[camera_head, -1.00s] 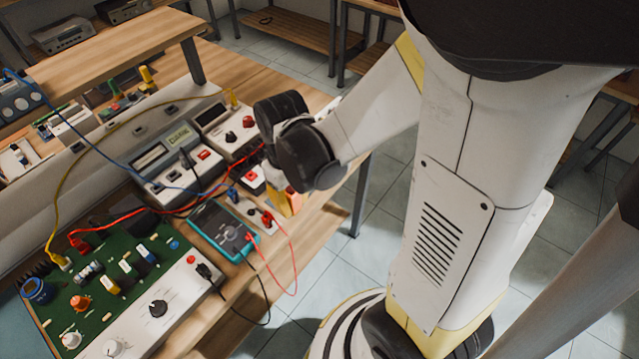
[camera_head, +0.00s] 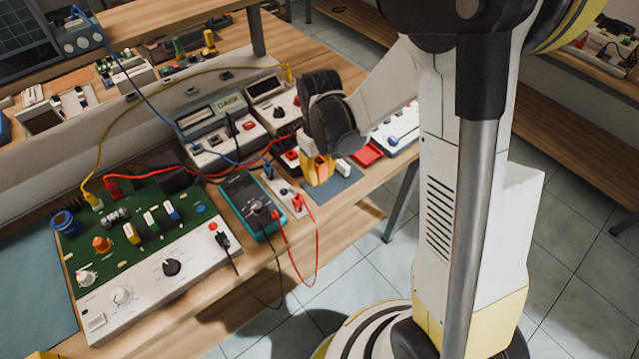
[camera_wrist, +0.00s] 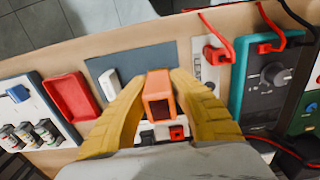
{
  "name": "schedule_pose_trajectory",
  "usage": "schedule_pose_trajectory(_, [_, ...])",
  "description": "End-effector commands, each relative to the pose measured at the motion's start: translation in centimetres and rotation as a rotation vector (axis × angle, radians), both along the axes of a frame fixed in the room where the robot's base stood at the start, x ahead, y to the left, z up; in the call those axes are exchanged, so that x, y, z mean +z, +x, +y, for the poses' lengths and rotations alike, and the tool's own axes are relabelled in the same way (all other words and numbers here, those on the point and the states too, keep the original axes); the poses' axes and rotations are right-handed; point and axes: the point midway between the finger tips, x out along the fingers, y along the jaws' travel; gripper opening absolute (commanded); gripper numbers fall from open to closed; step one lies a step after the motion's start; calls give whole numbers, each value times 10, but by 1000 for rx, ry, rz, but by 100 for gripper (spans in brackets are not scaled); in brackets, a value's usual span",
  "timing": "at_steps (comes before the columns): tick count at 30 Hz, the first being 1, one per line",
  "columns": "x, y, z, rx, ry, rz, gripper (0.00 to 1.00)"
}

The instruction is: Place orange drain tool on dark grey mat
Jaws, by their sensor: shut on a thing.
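My gripper (camera_wrist: 159,110) is shut on the orange drain tool (camera_wrist: 158,97), a small orange block with a squarish end, between its yellow fingers in the wrist view. In the head view my gripper (camera_head: 318,172) is at the table's front edge, with a little of the orange tool (camera_head: 323,164) showing beside a finger. The dark grey mat (camera_wrist: 135,61) lies behind the tool in the wrist view; the mat also shows right below the fingers in the head view (camera_head: 338,188). Whether the tool touches the mat, I cannot tell.
A white block (camera_wrist: 109,82) lies on the mat's left part. A red tray (camera_wrist: 71,97) is left of the mat, and a white panel with red plugs (camera_wrist: 207,65) is to its right. A teal multimeter (camera_head: 252,205) and red leads are close by.

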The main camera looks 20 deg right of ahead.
Motion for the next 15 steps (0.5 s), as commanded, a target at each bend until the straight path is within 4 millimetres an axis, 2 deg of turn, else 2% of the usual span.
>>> schedule_pose_trajectory(3, [-22,0,0,0,0,0,0])
schedule_pose_trajectory(6, [-35,0,0,0,0,0,0])
schedule_pose_trajectory(15, [-36,0,0,0,0,0,0])
